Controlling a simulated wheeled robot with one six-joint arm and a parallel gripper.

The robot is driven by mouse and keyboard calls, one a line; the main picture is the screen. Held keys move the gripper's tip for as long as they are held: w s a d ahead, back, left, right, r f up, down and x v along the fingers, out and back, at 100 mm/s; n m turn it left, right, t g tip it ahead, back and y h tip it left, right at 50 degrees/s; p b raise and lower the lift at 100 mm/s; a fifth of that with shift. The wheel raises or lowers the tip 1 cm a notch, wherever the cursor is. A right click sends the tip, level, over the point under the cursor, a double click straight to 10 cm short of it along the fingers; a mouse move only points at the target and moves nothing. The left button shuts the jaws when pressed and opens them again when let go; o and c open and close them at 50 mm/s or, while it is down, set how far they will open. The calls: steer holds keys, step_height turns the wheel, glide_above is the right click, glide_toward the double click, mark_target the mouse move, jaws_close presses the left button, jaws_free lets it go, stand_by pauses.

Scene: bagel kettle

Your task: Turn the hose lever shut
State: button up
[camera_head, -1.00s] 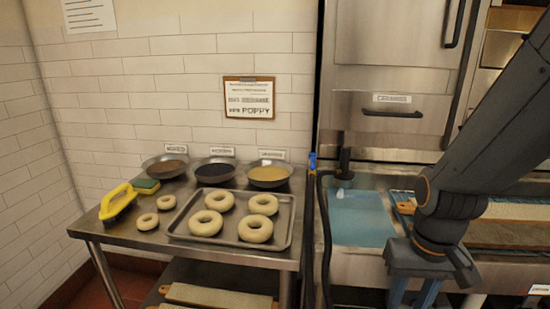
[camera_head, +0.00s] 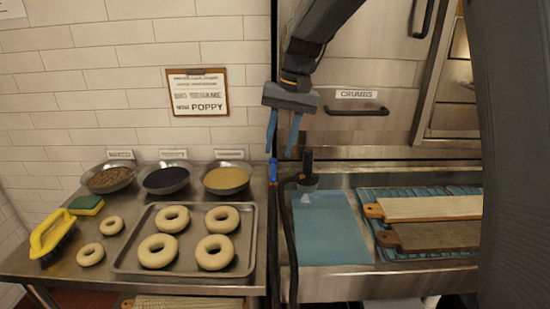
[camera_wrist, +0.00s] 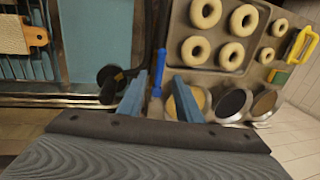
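The blue hose lever (camera_head: 272,170) stands upright at the top of the black hose (camera_head: 289,240), between the metal table and the sink counter. In the wrist view the lever (camera_wrist: 158,72) lies between my two blue fingers. My gripper (camera_head: 280,152) points down, just above and around the lever's top in the head view. My gripper (camera_wrist: 158,80) is open, with a gap on both sides of the lever. I cannot tell whether either finger touches it. A black spout (camera_head: 307,170) stands just right of the lever.
A tray (camera_head: 120,262) of bagels and bowls of poppy (camera_head: 166,179), seeds (camera_head: 109,178) and yellow topping (camera_head: 227,179) are on the left table. A yellow brush (camera_head: 50,232) lies there too. Wooden boards (camera_head: 430,207) lie right. A steel oven front (camera_head: 375,80) rises behind.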

mark_target(274, 170)
steer(key=shift+a+f+p, duration=0.2)
steer(key=shift+f, duration=0.8)
steer(key=shift+a+f+p, duration=0.15)
steer(key=shift+f+p, duration=0.1)
steer(key=shift+f, duration=0.7)
steer(key=shift+a+f+p, duration=0.2)
steer(key=shift+f, duration=0.8)
jaws_close()
